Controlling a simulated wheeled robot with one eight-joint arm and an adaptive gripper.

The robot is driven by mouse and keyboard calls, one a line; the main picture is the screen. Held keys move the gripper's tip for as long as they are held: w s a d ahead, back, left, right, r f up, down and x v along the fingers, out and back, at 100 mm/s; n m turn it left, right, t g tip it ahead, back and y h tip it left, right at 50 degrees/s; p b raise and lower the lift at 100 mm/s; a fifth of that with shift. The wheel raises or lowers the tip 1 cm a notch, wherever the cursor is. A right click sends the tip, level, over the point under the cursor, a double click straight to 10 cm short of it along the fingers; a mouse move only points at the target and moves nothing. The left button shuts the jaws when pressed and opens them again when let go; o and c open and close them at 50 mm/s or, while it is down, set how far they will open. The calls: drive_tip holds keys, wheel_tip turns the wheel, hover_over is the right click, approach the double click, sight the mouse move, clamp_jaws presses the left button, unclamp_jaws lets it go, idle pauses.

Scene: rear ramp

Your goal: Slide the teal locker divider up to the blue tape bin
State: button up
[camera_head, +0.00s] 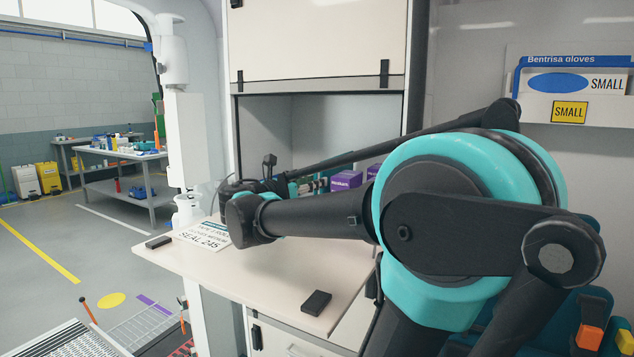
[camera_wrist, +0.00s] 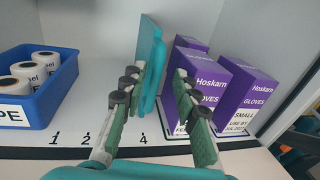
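The teal locker divider (camera_wrist: 151,65) stands upright on the white shelf in the wrist view, near the printed number 4. The blue tape bin (camera_wrist: 66,78) is on the left and holds several white tape rolls. A wide strip of bare shelf lies between bin and divider. My gripper (camera_wrist: 158,78) is open, with one finger on each side of the divider. The left finger is close to the divider's left face; I cannot tell whether it touches. A gap shows on the right.
Purple glove boxes (camera_wrist: 227,88) stand just right of the divider and my right finger. Numbers mark the shelf's front edge. In the head view a pale worktop (camera_head: 270,277) carries a printed sheet (camera_head: 207,237) and a small black block (camera_head: 316,302).

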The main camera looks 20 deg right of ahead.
drive_tip(key=shift+x, duration=0.95)
drive_tip(key=shift+c, duration=0.6)
clamp_jaws()
drive_tip(key=shift+s+f, duration=0.1)
